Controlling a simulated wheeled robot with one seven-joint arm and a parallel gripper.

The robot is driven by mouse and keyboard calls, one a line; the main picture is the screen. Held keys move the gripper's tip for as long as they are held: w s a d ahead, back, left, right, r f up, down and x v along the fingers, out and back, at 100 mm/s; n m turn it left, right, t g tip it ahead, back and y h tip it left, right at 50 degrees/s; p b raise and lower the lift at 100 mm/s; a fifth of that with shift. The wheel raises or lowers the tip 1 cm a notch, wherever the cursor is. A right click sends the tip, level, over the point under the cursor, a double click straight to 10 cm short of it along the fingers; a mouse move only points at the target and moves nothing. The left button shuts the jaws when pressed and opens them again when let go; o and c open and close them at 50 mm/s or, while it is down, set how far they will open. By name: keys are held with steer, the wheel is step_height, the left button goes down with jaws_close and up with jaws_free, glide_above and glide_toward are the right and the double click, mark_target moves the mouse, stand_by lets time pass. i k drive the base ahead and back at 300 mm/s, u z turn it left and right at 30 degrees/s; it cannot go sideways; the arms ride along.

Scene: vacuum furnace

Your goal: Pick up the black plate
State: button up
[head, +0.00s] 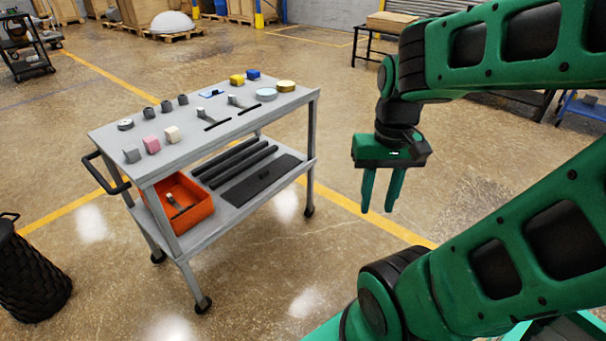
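My gripper (378,208) hangs to the right of the cart, fingers pointing down, apart from the plate. A gap shows between the fingers, with nothing in it.
Several black bars (235,162) lie beside the plate, and an orange bin (193,210) stands left of it. Small parts cover the cart's top (190,145). Cart legs and the top bound the shelf. Floor (300,270) in front is clear; a black basket (32,275) stands left.

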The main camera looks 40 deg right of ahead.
mark_target(240, 194)
steer(key=z, duration=1.15)
steer(key=i, duration=1.5)
steer(key=u, duration=0.05)
